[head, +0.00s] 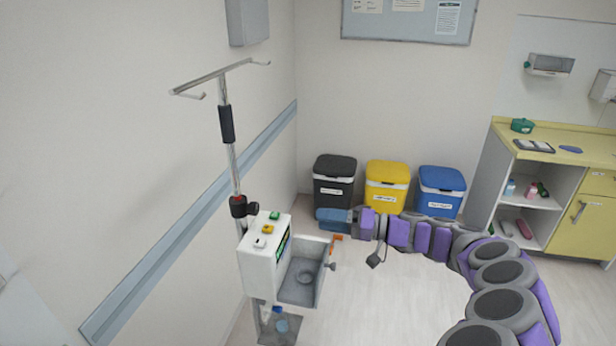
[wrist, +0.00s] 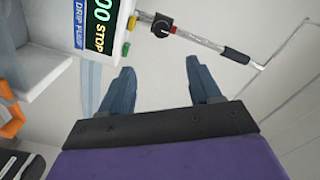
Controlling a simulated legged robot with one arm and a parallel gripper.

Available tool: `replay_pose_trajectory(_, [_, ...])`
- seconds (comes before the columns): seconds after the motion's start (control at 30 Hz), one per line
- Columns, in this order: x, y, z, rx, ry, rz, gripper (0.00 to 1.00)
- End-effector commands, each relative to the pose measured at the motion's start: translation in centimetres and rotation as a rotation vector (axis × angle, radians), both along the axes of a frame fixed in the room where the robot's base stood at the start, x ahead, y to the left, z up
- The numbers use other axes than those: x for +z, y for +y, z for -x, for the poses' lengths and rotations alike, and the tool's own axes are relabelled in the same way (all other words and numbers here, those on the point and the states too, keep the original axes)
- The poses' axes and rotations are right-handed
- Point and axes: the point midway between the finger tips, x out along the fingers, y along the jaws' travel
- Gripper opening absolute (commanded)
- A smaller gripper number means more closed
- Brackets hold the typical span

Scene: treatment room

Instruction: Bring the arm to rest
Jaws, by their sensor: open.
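My arm curves from the lower right of the head view, purple and grey. Its gripper (head: 328,220) points left, beyond the pump's open door and in front of the bins. In the wrist view my gripper (wrist: 160,75) has its two blue fingers spread apart with nothing between them. In the wrist view the pump (wrist: 112,45) shows a screen reading STOP at top left, apart from the fingers.
A black bin (head: 335,185), a yellow bin (head: 386,187) and a blue bin (head: 440,190) stand at the back wall. A yellow-topped counter (head: 580,150) with shelves is at right. An orange lever (head: 336,243) sticks out by the pump door. Floor right of the pump is clear.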

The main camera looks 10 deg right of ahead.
Motion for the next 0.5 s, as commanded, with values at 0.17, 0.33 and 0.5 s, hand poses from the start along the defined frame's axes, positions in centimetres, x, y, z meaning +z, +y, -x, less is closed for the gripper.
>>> replay_pose_trajectory(0.17, [2.8, 3.6, 2.5, 0.103, 0.015, 0.034, 0.63])
replay_pose_trajectory(0.33, [6.5, 9.7, 9.0, 0.287, 0.067, 0.165, 0.63])
replay_pose_trajectory(0.5, [7.3, 13.6, 16.6, 0.418, 0.147, 0.366, 0.63])
